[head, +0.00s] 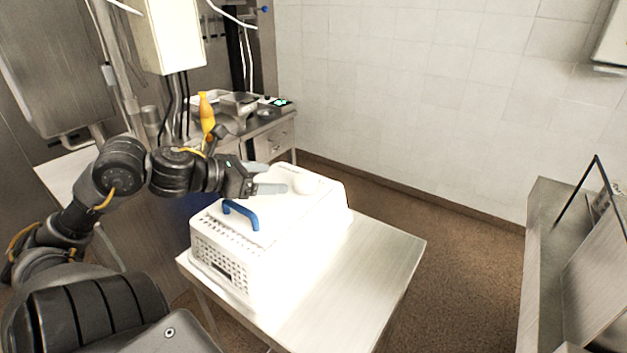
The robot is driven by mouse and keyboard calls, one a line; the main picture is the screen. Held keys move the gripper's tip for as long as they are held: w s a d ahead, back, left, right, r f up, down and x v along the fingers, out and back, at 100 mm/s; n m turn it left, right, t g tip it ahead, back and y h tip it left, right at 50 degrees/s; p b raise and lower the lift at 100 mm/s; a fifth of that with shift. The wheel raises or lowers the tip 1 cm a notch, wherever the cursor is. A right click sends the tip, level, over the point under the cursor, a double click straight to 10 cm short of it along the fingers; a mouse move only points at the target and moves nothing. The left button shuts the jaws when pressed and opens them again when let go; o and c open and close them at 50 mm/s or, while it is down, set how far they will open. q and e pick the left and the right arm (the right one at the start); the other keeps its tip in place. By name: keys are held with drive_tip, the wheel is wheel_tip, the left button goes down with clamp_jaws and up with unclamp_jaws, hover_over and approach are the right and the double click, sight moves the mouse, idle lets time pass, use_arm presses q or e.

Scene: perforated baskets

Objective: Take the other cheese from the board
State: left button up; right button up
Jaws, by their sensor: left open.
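A white perforated basket (222,262) with a blue handle (240,213) stands on a steel table. On its bright, washed-out top is a pale rounded shape (306,185) that may be a cheese; I cannot tell for sure. I cannot make out a separate board. My left gripper (279,178) is open over the top of the white basket, its fingers pointing right towards the pale shape. Nothing shows between the fingers. Whether they touch the pale shape is unclear. My right gripper is out of view.
The steel table (385,262) is bare on its right side. A counter (275,124) with a scale-like device and an orange bottle (206,112) stands behind. Another steel counter (545,225) is at the right. Brown floor lies open between them.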

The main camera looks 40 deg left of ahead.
sight(302, 179)
use_arm(q)
drive_tip(key=shift+w+f, duration=0.15)
drive_tip(key=x, duration=0.5)
drive_tip(key=shift+a+p, duration=0.2)
drive_tip(key=shift+p, duration=0.2)
drive_tip(key=shift+w+d+f, duration=0.1)
drive_tip(key=shift+w+f, duration=0.05)
drive_tip(key=shift+w, duration=0.05)
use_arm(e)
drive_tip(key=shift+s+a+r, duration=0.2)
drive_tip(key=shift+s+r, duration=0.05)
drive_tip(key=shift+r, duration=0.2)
use_arm(q)
drive_tip(key=shift+w+d+f+p, duration=0.2)
drive_tip(key=shift+w+p, duration=0.1)
drive_tip(key=shift+w, duration=0.2)
drive_tip(key=x, duration=0.2)
drive_tip(key=shift+w+d+p, duration=0.1)
drive_tip(key=shift+w+p, duration=0.2)
drive_tip(key=shift+p, duration=0.05)
drive_tip(key=shift+x, duration=0.8)
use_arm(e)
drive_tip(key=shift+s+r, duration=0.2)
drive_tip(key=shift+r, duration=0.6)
